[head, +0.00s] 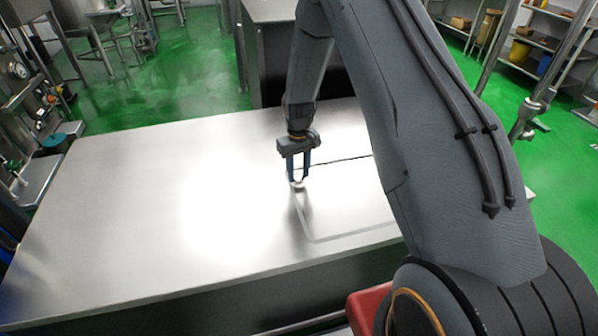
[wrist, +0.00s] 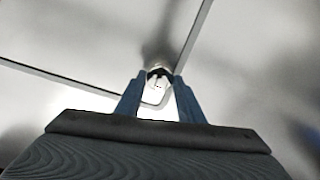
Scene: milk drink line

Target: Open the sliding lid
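The sliding lid (head: 345,200) looks like a flat, shiny panel set in the steel table top, outlined by a pale groove at its left and front and a dark line at its back. A small pale knob (wrist: 160,77) stands near a seam and a rounded corner line. My gripper (head: 298,181) points down at the left edge of the outlined panel. In the wrist view its two blue fingers (wrist: 159,80) stand close on either side of the knob and appear shut on it. My arm hides the right part of the panel.
The steel table top (head: 130,200) is bare and free to the left. A dark cabinet (head: 262,50) stands behind the table. Steel tanks and pipework stand at the left, and shelves (head: 550,40) at the back right. A red object (head: 366,308) shows beside my base.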

